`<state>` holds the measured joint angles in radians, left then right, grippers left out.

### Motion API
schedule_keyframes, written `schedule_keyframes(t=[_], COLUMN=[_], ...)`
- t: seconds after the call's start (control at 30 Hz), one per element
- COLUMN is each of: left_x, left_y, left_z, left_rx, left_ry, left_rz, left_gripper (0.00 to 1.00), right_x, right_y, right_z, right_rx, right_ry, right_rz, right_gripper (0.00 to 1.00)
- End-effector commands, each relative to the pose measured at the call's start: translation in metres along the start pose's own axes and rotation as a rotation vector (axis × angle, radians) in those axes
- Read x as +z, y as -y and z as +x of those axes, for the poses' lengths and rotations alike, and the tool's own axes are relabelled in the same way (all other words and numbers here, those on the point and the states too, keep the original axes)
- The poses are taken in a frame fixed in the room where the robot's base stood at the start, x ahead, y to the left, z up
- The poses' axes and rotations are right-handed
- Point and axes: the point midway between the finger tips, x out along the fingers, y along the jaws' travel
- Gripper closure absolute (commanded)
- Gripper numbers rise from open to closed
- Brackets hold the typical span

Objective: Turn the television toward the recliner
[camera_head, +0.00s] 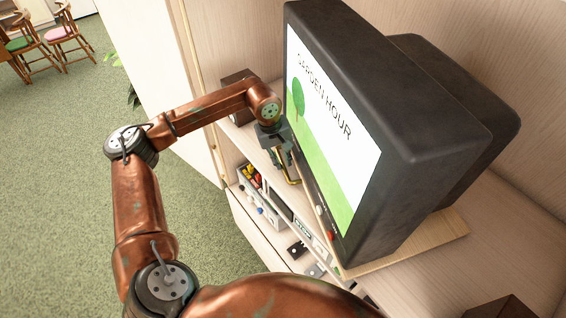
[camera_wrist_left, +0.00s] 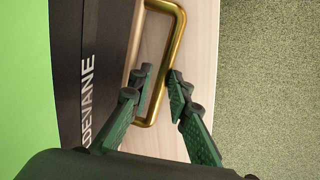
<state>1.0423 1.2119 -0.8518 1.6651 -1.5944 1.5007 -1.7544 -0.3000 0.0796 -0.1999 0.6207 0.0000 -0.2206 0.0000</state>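The television (camera_head: 400,130) is a dark boxy set with a lit screen reading "GARDEN HOUR". It stands on a pale wooden board (camera_head: 445,225) in the cabinet, its screen facing left. A brass handle (camera_wrist_left: 178,35) sticks out at the board's front edge, below the screen; part of it shows in the head view (camera_head: 293,182). My left gripper (camera_head: 282,160) is at the handle. In the left wrist view its green fingers (camera_wrist_left: 160,78) are apart, with the handle's outer bar between them, seemingly closer to the right finger. My right gripper and the recliner are not in view.
Below the television are open shelves with a bin of small colourful items (camera_head: 252,178) and several devices. A dark brown box (camera_head: 238,92) stands behind my left forearm. Cabinet panels rise behind the television. Green carpet (camera_head: 60,180) is open at left; chairs (camera_head: 65,33) stand far off.

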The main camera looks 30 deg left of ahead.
Motion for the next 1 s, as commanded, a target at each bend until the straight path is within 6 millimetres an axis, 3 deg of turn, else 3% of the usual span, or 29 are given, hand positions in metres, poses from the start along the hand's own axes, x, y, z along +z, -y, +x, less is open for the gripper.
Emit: schedule_keyframes(t=[0.13, 0.47, 0.63, 1.0], left_x=[0.001, 0.001, 0.001, 0.001], left_y=[0.001, 0.001, 0.001, 0.000], left_z=[0.001, -0.002, -0.025, -0.098], left_rx=[-0.002, -0.004, -0.003, -0.002], left_ry=[0.002, 0.004, 0.001, 0.002], left_rz=[-0.001, -0.001, -0.002, 0.000], left_gripper=[0.72, 0.71, 0.71, 0.71], right_x=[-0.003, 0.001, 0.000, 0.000], right_y=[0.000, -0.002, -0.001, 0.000], right_z=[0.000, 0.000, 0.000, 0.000], right_rx=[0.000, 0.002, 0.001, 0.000], right_ry=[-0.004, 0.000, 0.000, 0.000], right_rz=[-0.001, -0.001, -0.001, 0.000], right_gripper=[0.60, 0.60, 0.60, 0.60])
